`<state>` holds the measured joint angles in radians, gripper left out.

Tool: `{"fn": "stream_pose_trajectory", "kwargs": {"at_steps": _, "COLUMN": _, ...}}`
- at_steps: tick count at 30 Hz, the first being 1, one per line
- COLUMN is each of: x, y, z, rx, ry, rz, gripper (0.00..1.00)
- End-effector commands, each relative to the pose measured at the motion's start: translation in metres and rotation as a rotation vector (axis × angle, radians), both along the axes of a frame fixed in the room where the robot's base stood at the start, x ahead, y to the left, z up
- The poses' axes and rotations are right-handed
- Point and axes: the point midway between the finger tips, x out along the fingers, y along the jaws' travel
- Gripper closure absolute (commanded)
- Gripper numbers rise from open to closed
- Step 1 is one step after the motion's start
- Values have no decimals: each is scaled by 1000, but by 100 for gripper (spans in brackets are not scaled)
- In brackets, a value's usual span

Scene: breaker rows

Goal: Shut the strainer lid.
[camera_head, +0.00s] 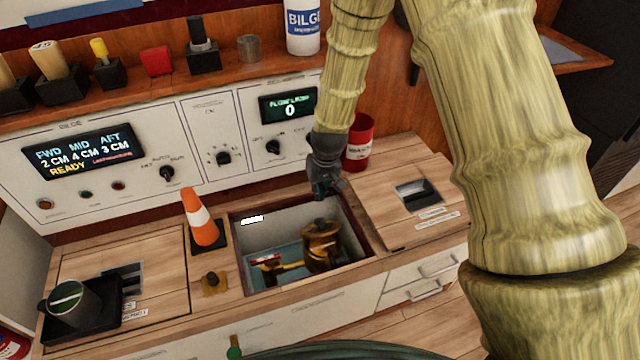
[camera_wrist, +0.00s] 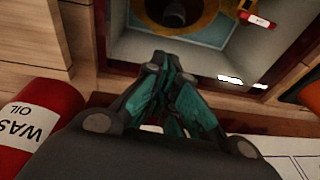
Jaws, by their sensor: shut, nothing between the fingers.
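The strainer (camera_head: 322,250) is a brass-coloured pot in the open recess (camera_head: 262,228) of the counter. A dark round part with a knob shows on its top; I cannot tell whether this is the lid or how it is seated. In the wrist view the strainer (camera_wrist: 207,18) is cut off by the top edge, as a yellow ring around a dark middle. My gripper (camera_head: 325,190) is shut and empty, over the recess's back right edge, behind and above the strainer and apart from it. Its fingertips (camera_wrist: 163,68) point toward the recess in the wrist view.
A red waste-oil can (camera_head: 359,145) stands close right of my gripper; it also shows in the wrist view (camera_wrist: 38,125). An orange cone (camera_head: 200,220) stands left of the recess. A dark mug (camera_head: 70,303) sits at far left. The control panel rises behind.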

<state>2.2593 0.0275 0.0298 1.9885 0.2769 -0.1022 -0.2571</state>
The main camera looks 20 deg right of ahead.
Motion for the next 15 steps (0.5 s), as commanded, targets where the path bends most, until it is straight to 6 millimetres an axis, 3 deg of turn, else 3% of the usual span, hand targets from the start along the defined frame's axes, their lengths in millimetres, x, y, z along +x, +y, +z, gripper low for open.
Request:
{"fn": "stream_pose_trajectory", "kwargs": {"at_steps": 1, "x": 1, "y": 1, "z": -12, "rx": 0, "ry": 2, "rz": 0, "gripper": 100}}
{"fn": "stream_pose_trajectory", "kwargs": {"at_steps": 6, "x": -6, "y": 2, "z": -34, "rx": 1, "ry": 2, "rz": -2, "gripper": 100}}
{"fn": "stream_pose_trajectory", "kwargs": {"at_steps": 15, "x": -19, "y": 4, "z": -50, "rx": 0, "ry": -1, "rz": 0, "gripper": 100}}
